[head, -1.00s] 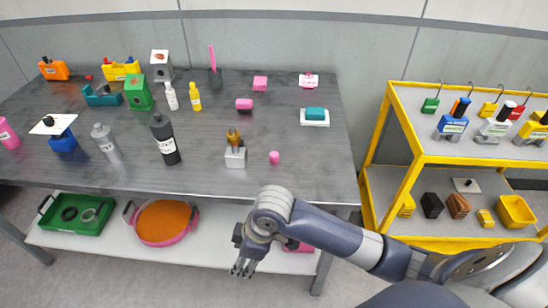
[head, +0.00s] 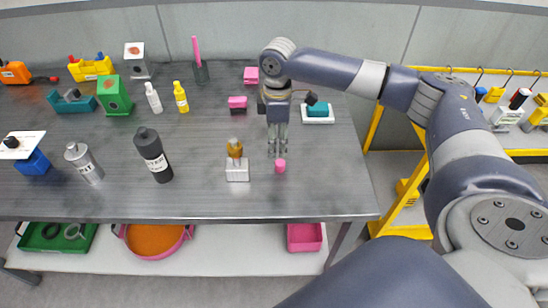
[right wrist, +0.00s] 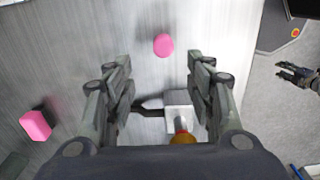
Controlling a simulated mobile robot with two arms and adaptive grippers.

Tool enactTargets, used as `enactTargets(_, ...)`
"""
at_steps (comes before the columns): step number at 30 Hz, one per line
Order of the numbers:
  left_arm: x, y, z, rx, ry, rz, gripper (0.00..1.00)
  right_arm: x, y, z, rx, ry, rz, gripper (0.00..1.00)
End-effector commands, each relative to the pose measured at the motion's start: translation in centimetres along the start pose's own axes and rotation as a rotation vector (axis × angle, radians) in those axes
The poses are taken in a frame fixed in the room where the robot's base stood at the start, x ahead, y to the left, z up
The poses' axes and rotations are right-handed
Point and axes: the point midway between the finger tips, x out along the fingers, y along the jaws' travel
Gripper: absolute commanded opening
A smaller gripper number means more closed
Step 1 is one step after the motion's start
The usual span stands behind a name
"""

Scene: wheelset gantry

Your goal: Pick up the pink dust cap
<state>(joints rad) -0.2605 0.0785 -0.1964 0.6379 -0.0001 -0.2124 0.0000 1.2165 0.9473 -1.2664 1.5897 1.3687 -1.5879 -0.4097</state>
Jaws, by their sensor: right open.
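The pink dust cap (head: 280,165) is a small pink cylinder standing on the grey table, right of a white block with an orange-brown top. My right gripper (head: 278,152) points down just above and behind the cap in the head view. It is open and empty. In the right wrist view the cap (right wrist: 163,45) lies beyond the fingertips, near the top and midway between the fingers. My left gripper (right wrist: 290,73) shows small at the right edge of that view, over the floor; it is not in the head view.
The white block (head: 237,173) stands close left of the cap; it also shows between the fingers in the wrist view (right wrist: 178,98). Table in front of the cap is clear.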

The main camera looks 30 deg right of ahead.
Motion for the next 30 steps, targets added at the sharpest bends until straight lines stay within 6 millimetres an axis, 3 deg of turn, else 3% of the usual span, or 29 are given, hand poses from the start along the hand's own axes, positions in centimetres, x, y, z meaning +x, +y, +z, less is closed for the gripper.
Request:
enactTargets(6,-1.0,0.9,6.2,0.001,-0.093,0.011,0.40,3.1,-0.1,0.0,-0.001,-0.002,-0.001,0.50)
enactTargets(9,-1.2,1.2,7.8,0.004,-0.116,0.014,0.40,3.8,0.0,0.0,-0.002,-0.001,0.000,0.50)
enactTargets(11,-1.5,1.2,7.8,0.005,-0.116,0.015,0.40,4.2,-0.1,0.0,-0.002,-0.002,0.000,0.50)
enactTargets(18,-2.1,0.5,3.0,0.006,-0.046,0.007,0.40,7.7,-0.1,0.2,-0.001,-0.003,-0.001,0.50)
enactTargets(21,-2.1,0.4,2.1,0.006,-0.032,0.006,0.40,8.6,0.0,0.2,-0.001,-0.001,0.001,0.50)
enactTargets(29,-2.2,0.6,3.8,0.005,-0.060,0.008,0.40,9.0,0.0,0.2,-0.002,0.000,0.002,0.50)
enactTargets(30,-2.2,0.7,4.2,0.005,-0.066,0.009,0.40,9.0,0.0,0.2,-0.002,0.000,0.002,0.43)
